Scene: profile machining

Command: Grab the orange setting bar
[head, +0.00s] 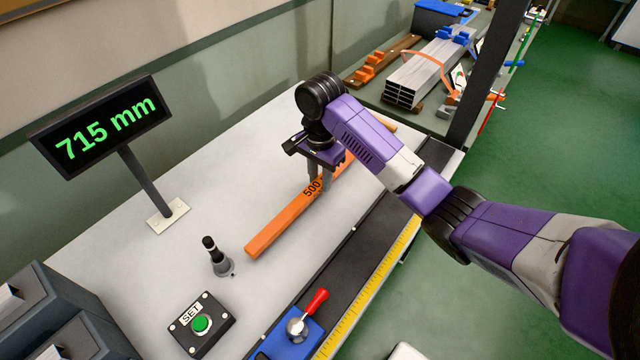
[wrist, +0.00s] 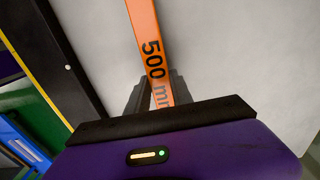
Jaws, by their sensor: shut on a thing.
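The orange setting bar (head: 282,222), marked "500 mm", lies along the pale table top in the head view, with its near end towards the front left. My gripper (head: 320,186) points down over the bar's middle, one finger on each side, and is shut on it. In the wrist view the bar (wrist: 145,32) runs up and away from between the two dark fingers (wrist: 155,92). The gripper and arm hide part of the bar's far half. I cannot tell whether the bar is lifted off the table.
A display (head: 104,124) reading 715 mm stands at the left. A dark upright pin (head: 215,254), a green SET button (head: 201,323) and a red-handled lever (head: 308,312) are near the front. A yellow scale (head: 372,285) runs along the right edge. Metal profiles (head: 428,72) lie behind.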

